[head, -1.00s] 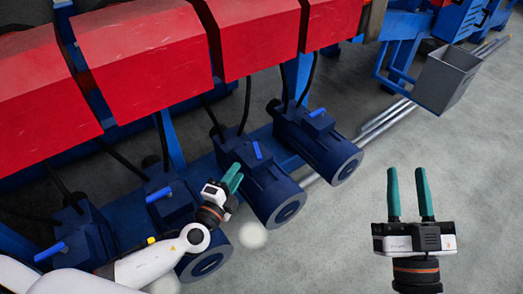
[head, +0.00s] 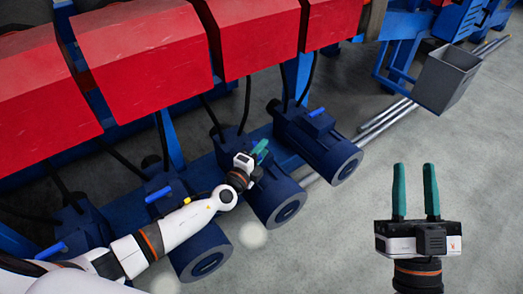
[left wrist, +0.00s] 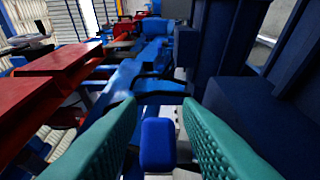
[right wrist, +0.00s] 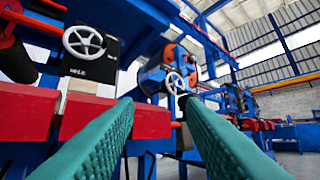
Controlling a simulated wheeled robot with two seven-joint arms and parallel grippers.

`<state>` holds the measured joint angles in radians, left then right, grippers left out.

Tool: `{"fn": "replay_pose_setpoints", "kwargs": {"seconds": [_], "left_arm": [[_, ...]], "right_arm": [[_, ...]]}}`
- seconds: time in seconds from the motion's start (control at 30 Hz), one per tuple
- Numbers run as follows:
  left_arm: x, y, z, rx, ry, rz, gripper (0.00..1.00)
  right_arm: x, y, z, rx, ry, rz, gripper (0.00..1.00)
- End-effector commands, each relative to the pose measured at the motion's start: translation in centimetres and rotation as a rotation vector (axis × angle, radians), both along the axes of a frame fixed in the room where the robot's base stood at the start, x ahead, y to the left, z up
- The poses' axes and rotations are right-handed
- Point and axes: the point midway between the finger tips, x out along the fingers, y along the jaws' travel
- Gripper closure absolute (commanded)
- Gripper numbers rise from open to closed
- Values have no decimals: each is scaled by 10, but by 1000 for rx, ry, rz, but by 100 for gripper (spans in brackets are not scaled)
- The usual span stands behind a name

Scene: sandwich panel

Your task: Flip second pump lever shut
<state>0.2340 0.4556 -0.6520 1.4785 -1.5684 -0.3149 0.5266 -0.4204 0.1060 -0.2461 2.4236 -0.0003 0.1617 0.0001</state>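Several dark blue pumps stand in a row under the red boxes. My left gripper (head: 262,150) is over the top of the second pump from the right (head: 275,200) in the head view and hides its lever there. In the left wrist view a blue lever (left wrist: 158,145) sits between the two green fingers of my left gripper (left wrist: 160,115), with a narrow gap visible on either side. The fingers look apart, not closed on it. My right gripper (head: 415,180) is open and empty, raised over the floor at the right; its fingers also frame the right wrist view (right wrist: 160,115).
Other pumps carry blue levers: the rightmost (head: 318,113), one left of my arm (head: 158,195) and the leftmost (head: 48,251). Red boxes (head: 140,50) and black hoses hang close above. A grey bin (head: 445,75) stands at upper right.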

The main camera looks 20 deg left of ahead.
Motion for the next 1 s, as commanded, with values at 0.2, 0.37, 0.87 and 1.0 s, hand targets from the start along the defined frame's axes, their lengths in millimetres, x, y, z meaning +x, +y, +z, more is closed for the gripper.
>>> {"fn": "replay_pose_setpoints", "kwargs": {"seconds": [0.2,0.37,0.87,1.0], "left_arm": [[3,-1,0,0,1,-1,68],[3,-1,0,-1,1,0,76],[5,-3,3,-7,-2,64,100],[8,-7,1,-12,1,191,100]], "right_arm": [[-1,0,1,3,-9,0,64],[-1,0,1,3,-9,0,64],[9,0,-10,-32,106,-6,64],[17,-1,-31,-69,241,-15,64]]}}
